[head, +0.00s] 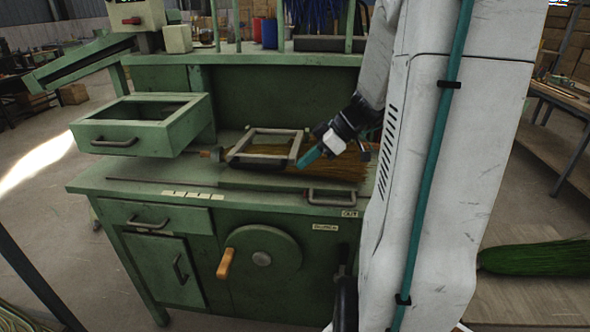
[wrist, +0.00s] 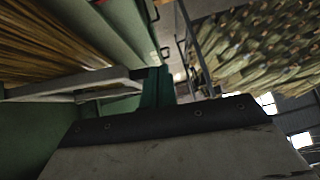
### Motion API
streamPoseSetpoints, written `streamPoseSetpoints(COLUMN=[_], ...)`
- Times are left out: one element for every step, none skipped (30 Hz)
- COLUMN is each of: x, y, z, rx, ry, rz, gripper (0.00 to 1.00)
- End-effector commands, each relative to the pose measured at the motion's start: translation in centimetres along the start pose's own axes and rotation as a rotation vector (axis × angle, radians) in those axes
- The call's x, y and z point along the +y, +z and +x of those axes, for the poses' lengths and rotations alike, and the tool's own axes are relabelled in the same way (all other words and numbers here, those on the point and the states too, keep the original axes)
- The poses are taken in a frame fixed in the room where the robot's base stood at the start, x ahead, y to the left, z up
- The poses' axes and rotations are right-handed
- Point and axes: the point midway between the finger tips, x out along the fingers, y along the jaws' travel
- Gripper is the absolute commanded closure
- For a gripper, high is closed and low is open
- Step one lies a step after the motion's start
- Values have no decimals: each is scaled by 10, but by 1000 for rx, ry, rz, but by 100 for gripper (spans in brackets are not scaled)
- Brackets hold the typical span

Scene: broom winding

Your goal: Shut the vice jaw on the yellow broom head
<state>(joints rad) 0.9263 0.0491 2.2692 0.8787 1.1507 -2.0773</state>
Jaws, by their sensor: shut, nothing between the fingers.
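The yellow broom head (head: 345,168) lies on the green bench top, its bristles spreading right, partly behind my gripper. In the wrist view its straw (wrist: 50,45) fills the upper left. The vice jaw looks like the pale rectangular frame (head: 247,137) over the broom's left part. A pale bar, probably the same frame, crosses the wrist view (wrist: 75,84). My gripper (head: 308,157), with teal fingers, is shut and empty at the frame's right side. In the wrist view the fingers (wrist: 157,88) appear by the bar's end; I cannot tell if they touch it.
An open green drawer box (head: 145,122) stands at the bench's left. A small handle (head: 331,197) lies at the front edge, above a round crank wheel (head: 262,253) with a wooden grip. A green broom (head: 535,257) lies to the right. The bench's front left top is mostly clear.

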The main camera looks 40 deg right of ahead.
Motion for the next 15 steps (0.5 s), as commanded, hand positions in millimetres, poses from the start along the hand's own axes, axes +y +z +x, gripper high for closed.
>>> streamPoseSetpoints(x=[0, -1, -3, -6, -10, -18, -26, -34, -47, -58, -68, -81, -90, -98, -107], y=[0, 0, 1, 2, 3, 7, 10, 14, 20, 26, 33, 42, 49, 56, 64], z=[-4, -6, -5, -2, 2, 9, 16, 23, 32, 39, 45, 51, 54, 56, 57], rx=[-1, -3, -12, -24, -40, -71, -101, -137, -194, -242, -294, -367, -424, -481, -561], ry=[1, -3, -17, -36, -60, -104, -148, -198, -273, -335, -401, -488, -553, -618, -700], rz=[0, -2, -7, -15, -26, -48, -69, -94, -133, -166, -200, -250, -289, -328, -383], gripper=[89, 81, 69, 62, 62, 62, 62, 62, 62, 62, 62, 62, 62, 62, 62])
